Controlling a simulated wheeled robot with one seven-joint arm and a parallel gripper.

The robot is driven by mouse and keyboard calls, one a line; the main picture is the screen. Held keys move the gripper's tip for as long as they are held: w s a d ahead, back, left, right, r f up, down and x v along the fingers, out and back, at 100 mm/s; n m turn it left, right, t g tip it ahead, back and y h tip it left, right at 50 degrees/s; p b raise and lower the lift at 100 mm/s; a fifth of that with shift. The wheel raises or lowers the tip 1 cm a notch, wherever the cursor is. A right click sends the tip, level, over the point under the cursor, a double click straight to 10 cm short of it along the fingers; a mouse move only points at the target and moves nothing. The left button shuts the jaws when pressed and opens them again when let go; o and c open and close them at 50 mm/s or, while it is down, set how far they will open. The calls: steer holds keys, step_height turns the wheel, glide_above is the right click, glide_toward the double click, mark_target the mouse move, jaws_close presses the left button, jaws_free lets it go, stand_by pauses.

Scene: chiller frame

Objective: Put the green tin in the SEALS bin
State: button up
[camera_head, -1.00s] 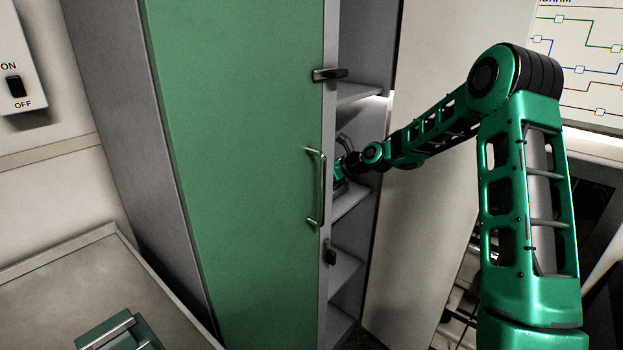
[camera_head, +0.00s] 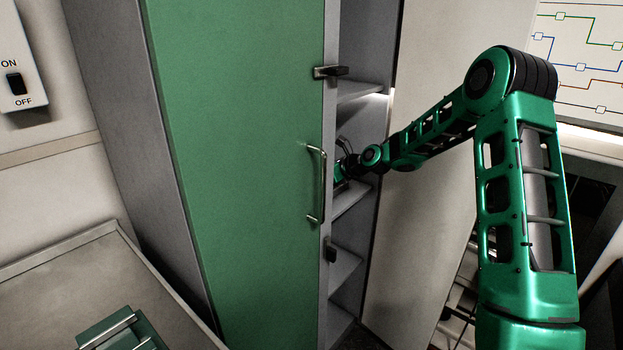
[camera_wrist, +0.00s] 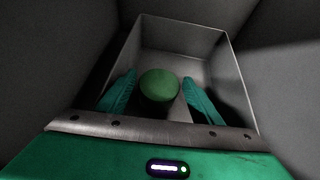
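The green tin (camera_wrist: 158,85) shows its round green face in the wrist view, between the two teal fingers of my gripper (camera_wrist: 160,76). The fingers are spread, with a gap visible on each side of the tin. A grey open-topped bin (camera_wrist: 227,75) surrounds the tin and fingertips in that view; no label shows on it, so I cannot tell whether it is the SEALS bin. Whether the tin touches the bin's floor is unclear. In the head view my arm reaches into the tall cabinet, and its door edge hides most of the gripper and the tin.
The green cabinet door (camera_head: 240,170) with a metal handle (camera_head: 318,185) stands left of my arm. Shelves (camera_head: 345,268) lie above and below the wrist. A pale panel (camera_head: 425,220) is close on the right. A grey worktop (camera_head: 70,290) fills the lower left.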

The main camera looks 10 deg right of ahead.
steer(key=shift+r, duration=0.1)
steer(key=shift+r, duration=0.3)
steer(key=v, duration=1.2)
steer(key=shift+r, duration=0.15)
steer(key=s+d+f+n+g+h, duration=0.1)
steer(key=s+n, duration=0.6)
steer(key=s, duration=1)
steer(key=s+d+n+g+h, duration=0.4)
steer(key=s+d+n+g, duration=0.1)
steer(key=s, duration=1.2)
steer(key=s+d+f+n+g+h, duration=0.1)
steer(key=s+d+n, duration=0.4)
steer(key=s, duration=1.2)
steer(key=n+g+h, duration=0.1)
steer(key=n+g, duration=0.1)
steer(key=n, duration=0.2)
steer(key=shift+d+f+n+g, duration=0.2)
steer(key=shift+f+n+g, duration=0.1)
steer(key=shift+f+n, duration=0.1)
